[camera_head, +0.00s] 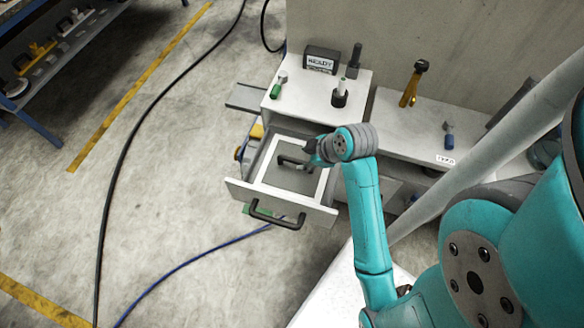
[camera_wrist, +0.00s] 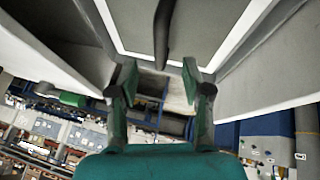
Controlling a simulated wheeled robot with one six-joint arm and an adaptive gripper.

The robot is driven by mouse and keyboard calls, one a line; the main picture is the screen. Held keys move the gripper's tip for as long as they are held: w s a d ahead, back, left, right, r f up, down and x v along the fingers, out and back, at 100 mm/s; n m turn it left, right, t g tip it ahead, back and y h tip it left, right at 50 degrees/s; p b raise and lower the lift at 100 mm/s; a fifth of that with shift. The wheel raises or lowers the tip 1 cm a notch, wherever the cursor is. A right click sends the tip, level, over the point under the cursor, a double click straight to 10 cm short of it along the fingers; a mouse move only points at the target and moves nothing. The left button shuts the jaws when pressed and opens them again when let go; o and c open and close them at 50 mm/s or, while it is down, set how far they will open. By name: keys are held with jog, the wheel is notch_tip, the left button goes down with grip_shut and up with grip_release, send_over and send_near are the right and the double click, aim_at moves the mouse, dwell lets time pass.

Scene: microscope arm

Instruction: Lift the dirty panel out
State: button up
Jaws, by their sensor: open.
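The panel (camera_head: 283,180) is a grey sheet with a white frame, lying in the open drawer (camera_head: 313,213). It carries a dark handle (camera_head: 286,158). In the wrist view the panel (camera_wrist: 205,32) fills the top, and its dark handle (camera_wrist: 162,35) stands upright in the picture, ahead of the gap between the fingers. My gripper (camera_head: 309,161) is at the right end of the handle, over the drawer. In the wrist view my gripper (camera_wrist: 159,78) is open, with nothing between its fingertips. Whether the fingers touch the handle I cannot tell.
A white cabinet top (camera_head: 312,103) behind the drawer holds a READY sign (camera_head: 321,60) and small tools. A lower bench (camera_head: 405,128) to the right holds a yellow tool (camera_head: 412,84). The drawer's dark front handle (camera_head: 277,216) sticks out. Cables cross the open floor at left.

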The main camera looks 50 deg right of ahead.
aim_at(297, 161)
jog(key=shift+x, duration=3.65)
jog(key=shift+a+r, duration=0.1)
jog(key=shift+r, duration=0.05)
grip_shut()
